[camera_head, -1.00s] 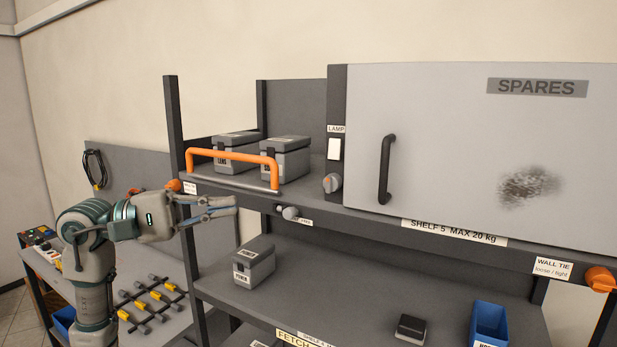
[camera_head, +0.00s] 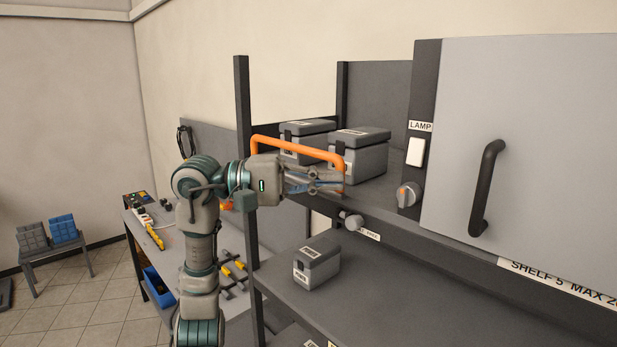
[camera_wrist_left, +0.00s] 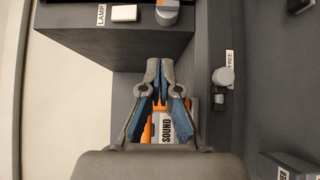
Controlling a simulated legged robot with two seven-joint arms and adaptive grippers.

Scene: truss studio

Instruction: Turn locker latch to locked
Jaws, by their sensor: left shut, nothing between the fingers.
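The grey locker (camera_head: 540,140) stands at the right, its door shut, with a black bar handle (camera_head: 487,188). A round grey knob with an orange mark (camera_head: 408,194) sits on the dark panel left of the door; it is likely the latch, and I cannot tell its setting. It also shows at the top of the left wrist view (camera_wrist_left: 167,12). My left gripper (camera_head: 342,181) is shut and empty, in front of the shelf edge by the orange rail's right end, left of and apart from the knob. My right gripper is not in view.
An orange rail (camera_head: 300,148) guards the shelf edge before two grey cases (camera_head: 358,155). A white lamp switch (camera_head: 415,152) sits above the marked knob. Another knob (camera_head: 352,221) juts below the shelf edge. A small case (camera_head: 316,264) stands on the lower shelf.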

